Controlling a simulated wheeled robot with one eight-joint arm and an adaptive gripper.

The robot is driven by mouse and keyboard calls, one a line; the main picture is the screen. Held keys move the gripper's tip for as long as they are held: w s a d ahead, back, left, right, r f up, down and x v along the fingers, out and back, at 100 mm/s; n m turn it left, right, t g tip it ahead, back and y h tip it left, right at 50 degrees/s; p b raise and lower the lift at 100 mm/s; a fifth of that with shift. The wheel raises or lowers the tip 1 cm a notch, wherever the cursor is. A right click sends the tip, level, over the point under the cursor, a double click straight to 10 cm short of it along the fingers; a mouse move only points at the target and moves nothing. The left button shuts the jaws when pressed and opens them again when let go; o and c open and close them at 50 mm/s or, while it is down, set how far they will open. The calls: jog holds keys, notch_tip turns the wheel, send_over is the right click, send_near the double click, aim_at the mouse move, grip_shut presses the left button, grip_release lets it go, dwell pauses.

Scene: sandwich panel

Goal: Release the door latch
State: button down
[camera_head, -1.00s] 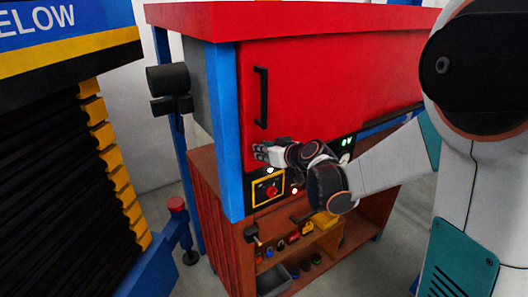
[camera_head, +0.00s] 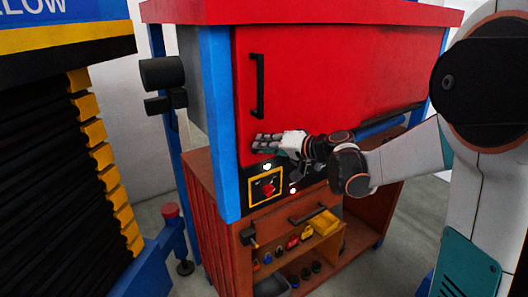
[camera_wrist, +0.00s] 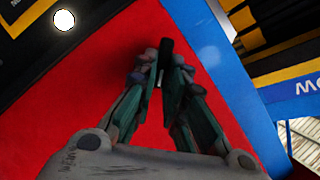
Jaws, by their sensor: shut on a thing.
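The red door (camera_head: 330,80) appears closed on the front of the cabinet and bears a vertical black handle (camera_head: 257,86) near its left edge. In the head view my gripper (camera_head: 258,143) is just below the handle's lower end, with its fingers pointing left along the door's bottom. In the wrist view my gripper (camera_wrist: 163,62) has its fingertips drawn together on a dark bar (camera_wrist: 166,47), against the red door (camera_wrist: 100,85). I cannot tell whether this bar is part of the handle. My fingers hide the spot of contact. No separate latch can be made out.
A red knob on a yellow-edged panel (camera_head: 267,187) is just below my gripper. A blue post (camera_head: 222,130) borders the door on the left. A shelf with a yellow bin (camera_head: 322,222) is underneath. A black ribbed machine (camera_head: 45,160) stands at far left.

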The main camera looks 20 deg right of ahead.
jog(key=shift+w+d+f+m+t+y+b, duration=0.1)
jog(key=shift+f+m+t+y+b, duration=0.15)
jog(key=shift+m+y+b, duration=0.6)
jog(key=shift+d+f+m+t+y+b, duration=0.1)
jog(key=shift+f+m+t+y+b, duration=0.1)
jog(key=shift+m+b, duration=1.15)
jog(key=shift+w+f+m+t+y+b, duration=0.1)
jog(key=shift+f+m+t+y+b, duration=0.15)
jog(key=shift+m+y+b, duration=0.6)
jog(key=shift+r+m, duration=0.1)
jog(key=shift+m, duration=0.25)
jog(key=c, duration=1.6)
grip_release()
jog(key=shift+c, duration=0.2)
jog(key=shift+a+h, duration=0.1)
jog(key=shift+h, duration=0.2)
jog(key=v, duration=1.2)
